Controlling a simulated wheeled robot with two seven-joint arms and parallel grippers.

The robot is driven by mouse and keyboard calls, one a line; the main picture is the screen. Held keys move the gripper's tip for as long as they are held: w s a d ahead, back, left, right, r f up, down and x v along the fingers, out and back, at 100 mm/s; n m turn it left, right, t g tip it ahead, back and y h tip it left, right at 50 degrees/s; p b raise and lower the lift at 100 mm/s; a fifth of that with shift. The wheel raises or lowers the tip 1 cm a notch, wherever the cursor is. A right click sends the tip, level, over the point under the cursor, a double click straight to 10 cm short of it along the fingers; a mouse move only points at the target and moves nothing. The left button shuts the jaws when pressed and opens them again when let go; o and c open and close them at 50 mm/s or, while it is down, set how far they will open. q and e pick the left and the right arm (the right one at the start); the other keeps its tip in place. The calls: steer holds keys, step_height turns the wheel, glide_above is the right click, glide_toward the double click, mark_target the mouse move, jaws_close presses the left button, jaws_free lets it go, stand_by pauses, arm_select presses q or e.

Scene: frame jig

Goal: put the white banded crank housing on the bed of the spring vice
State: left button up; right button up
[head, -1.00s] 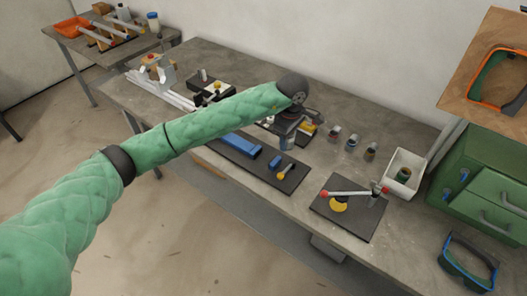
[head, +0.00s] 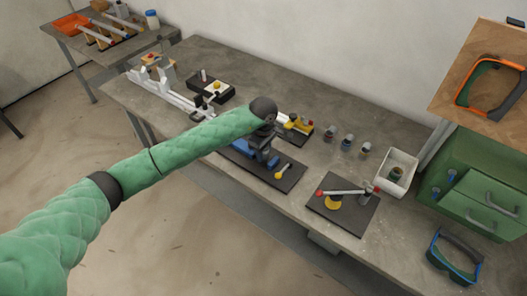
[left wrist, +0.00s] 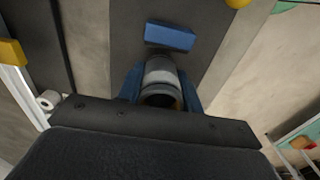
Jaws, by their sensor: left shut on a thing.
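My left gripper (left wrist: 160,95) is shut on the white banded crank housing (left wrist: 160,72), a dark cylinder with a pale band. The housing is between the blue fingertips in the left wrist view. In the head view my left gripper (head: 264,152) is over the spring vice, and the arm and hand hide part of it. The vice has a dark base plate (head: 288,182), blue jaw parts and a yellow-knobbed lever (head: 280,174). A blue jaw block (left wrist: 170,36) lies just beyond the housing in the left wrist view. Whether the housing touches the bed cannot be told. My right gripper is out of view.
Several small banded cylinders (head: 347,144) stand behind and right of the vice. A lever fixture (head: 334,202) with a red knob is to the right, beside a white bin (head: 400,160). A yellow clamp (head: 299,125) stands behind the vice. A white rail fixture (head: 175,95) is at the left.

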arm_select(q)
steer(key=shift+f, duration=0.65)
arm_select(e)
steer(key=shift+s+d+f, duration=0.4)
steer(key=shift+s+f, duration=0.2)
arm_select(q)
steer(key=shift+f, duration=0.15)
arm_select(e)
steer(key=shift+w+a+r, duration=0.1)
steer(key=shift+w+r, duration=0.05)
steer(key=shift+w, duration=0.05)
arm_select(q)
steer(key=o, duration=1)
steer(key=shift+o, duration=0.2)
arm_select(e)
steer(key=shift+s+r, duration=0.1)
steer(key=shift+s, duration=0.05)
